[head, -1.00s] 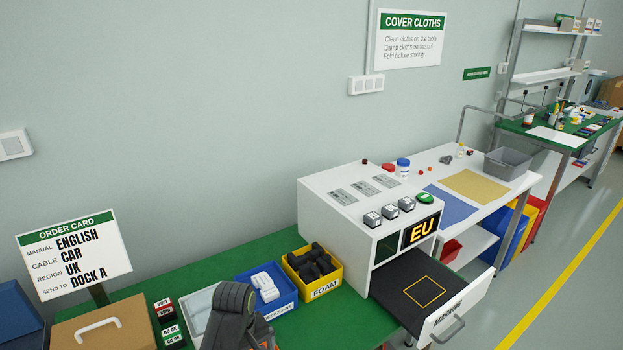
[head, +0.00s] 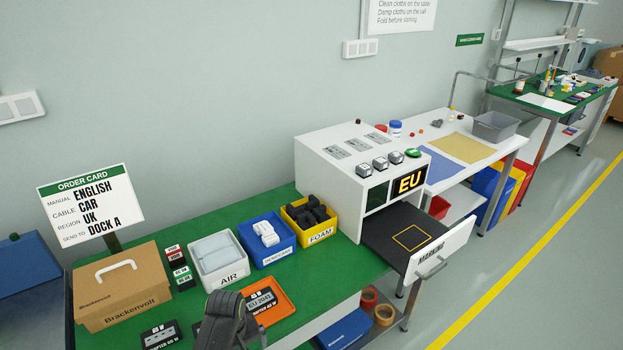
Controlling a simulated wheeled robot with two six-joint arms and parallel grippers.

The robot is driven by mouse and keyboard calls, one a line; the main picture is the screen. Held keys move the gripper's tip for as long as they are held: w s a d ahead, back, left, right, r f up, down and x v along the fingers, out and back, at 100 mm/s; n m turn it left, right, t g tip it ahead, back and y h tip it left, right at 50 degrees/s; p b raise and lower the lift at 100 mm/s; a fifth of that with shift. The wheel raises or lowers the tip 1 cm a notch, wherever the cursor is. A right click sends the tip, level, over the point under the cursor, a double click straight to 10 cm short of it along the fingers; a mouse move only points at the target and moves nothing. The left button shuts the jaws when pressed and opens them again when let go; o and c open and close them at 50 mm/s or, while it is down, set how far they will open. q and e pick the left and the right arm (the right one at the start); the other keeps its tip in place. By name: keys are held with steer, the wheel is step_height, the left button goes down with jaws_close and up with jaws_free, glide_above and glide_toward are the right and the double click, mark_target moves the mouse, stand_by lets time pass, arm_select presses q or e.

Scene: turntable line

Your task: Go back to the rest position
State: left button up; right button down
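A dark grey link of my own arm rises at the bottom middle of the head view, in front of an orange tray (head: 283,312) that holds a labelled adapter box. Neither gripper shows in this view, so I cannot see their fingers or whether they hold anything. The arm link hides part of the green bench (head: 340,263) and the tray's left side.
A brown Brackenvolt carton (head: 150,300), white AIR bin (head: 227,280), blue bin (head: 282,252) and yellow FOAM bin (head: 322,237) stand on the bench. At right, a white machine (head: 318,178) showing EU has its marking drawer (head: 440,254) pulled out. Floor (head: 560,290) is clear.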

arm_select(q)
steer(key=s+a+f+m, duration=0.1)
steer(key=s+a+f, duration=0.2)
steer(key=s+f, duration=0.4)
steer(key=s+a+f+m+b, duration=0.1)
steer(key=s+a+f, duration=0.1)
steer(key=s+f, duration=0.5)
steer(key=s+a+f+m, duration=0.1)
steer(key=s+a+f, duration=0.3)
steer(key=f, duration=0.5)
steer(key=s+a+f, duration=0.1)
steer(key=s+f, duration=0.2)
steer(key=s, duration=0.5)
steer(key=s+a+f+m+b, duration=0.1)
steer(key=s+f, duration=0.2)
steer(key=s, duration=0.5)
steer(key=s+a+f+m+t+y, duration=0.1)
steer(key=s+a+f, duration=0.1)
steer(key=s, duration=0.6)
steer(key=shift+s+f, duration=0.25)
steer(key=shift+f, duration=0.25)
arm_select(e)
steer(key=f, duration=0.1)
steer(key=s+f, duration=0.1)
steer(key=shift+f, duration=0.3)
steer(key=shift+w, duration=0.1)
